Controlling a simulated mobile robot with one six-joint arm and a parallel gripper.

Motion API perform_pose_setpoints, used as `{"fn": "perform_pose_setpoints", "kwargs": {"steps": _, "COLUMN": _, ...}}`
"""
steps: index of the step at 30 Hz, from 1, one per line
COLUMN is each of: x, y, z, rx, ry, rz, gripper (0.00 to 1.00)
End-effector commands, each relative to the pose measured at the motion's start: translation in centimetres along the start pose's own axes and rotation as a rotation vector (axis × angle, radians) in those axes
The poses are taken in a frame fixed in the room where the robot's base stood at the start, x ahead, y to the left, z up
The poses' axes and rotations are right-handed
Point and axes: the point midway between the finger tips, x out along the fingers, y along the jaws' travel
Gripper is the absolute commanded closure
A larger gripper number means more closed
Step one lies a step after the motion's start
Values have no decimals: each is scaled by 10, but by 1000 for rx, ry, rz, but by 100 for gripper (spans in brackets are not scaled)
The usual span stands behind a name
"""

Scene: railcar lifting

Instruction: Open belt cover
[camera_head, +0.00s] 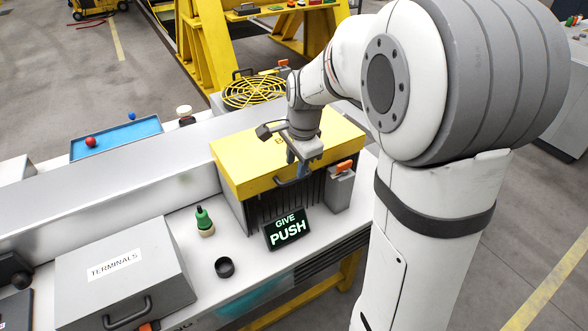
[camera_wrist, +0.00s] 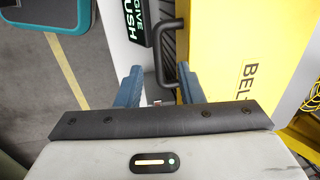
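The belt cover is a yellow lid (camera_head: 237,168) on a grey ribbed housing, and it lies flat and closed. In the wrist view its yellow face (camera_wrist: 225,60) shows part of the lettering "BEL". A dark bar handle (camera_head: 285,182) is on its front edge. The handle also shows in the wrist view (camera_wrist: 163,55), ahead of and roughly between my fingertips. My gripper (camera_head: 304,174) is just by the handle, with its blue fingers (camera_wrist: 160,76) spread apart and nothing held. I cannot tell whether a finger touches the handle.
A "GIVE PUSH" sign (camera_head: 287,230) stands in front of the housing, beside a grey box with an orange latch (camera_head: 341,186). A yellow fan guard (camera_head: 254,91) is behind.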

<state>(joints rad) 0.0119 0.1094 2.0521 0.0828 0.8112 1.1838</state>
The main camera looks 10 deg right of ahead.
Motion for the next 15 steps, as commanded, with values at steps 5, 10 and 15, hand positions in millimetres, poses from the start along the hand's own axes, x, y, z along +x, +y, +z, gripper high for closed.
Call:
{"fn": "perform_pose_setpoints", "kwargs": {"steps": 5, "x": 28, "y": 0, "z": 0, "rx": -2, "ry": -1, "rz": 4, "gripper": 66}}
{"fn": "perform_pose_setpoints", "kwargs": {"steps": 10, "x": 43, "y": 0, "z": 1, "rx": -3, "ry": 0, "rz": 2, "gripper": 66}}
{"fn": "perform_pose_setpoints", "kwargs": {"steps": 15, "x": 46, "y": 0, "z": 1, "rx": -3, "ry": 0, "rz": 0, "gripper": 66}}
